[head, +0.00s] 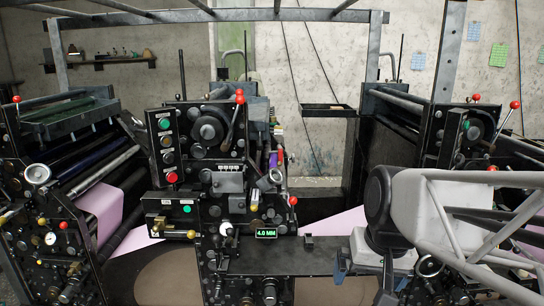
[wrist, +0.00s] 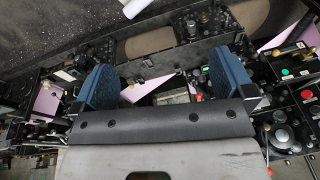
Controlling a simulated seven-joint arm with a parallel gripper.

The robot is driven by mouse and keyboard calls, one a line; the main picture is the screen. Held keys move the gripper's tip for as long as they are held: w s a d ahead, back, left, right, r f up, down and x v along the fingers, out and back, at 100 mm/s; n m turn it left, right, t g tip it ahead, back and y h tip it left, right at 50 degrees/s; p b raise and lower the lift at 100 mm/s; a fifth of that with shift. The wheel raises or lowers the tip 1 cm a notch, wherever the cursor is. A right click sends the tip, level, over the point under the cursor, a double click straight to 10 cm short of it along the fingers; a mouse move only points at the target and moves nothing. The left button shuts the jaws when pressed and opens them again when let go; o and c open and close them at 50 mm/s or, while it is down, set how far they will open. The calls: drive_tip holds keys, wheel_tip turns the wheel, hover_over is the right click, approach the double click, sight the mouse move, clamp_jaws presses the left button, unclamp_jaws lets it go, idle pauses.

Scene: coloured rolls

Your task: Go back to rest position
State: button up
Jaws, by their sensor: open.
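My gripper (wrist: 162,66) shows in the wrist view with two blue fingers spread apart and nothing between them. In the head view my gripper (head: 371,272) hangs at the lower right, in front of the machine, below my grey and white arm. One blue finger shows there at the left; the other is mostly hidden behind dark parts. No roll is in the gripper. Pink sheet material (head: 100,207) runs through the machine at the left, and more pink (head: 338,222) shows behind the dark shelf.
A black control panel (head: 167,150) with coloured buttons stands at centre left. A small green display (head: 266,233) reads 4.0 MM. Red-knobbed levers (head: 240,97) stick out of the machine. A dark flat shelf (head: 290,262) lies left of my gripper. A metal frame (head: 300,15) spans the top.

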drive_tip(key=s+d+f+n+h, duration=0.1)
drive_tip(key=s+f, duration=0.2)
drive_tip(key=s, duration=0.4)
drive_tip(key=shift+d, duration=0.25)
drive_tip(key=shift+f, duration=0.1)
drive_tip(key=shift+c, duration=0.2)
idle(2.2)
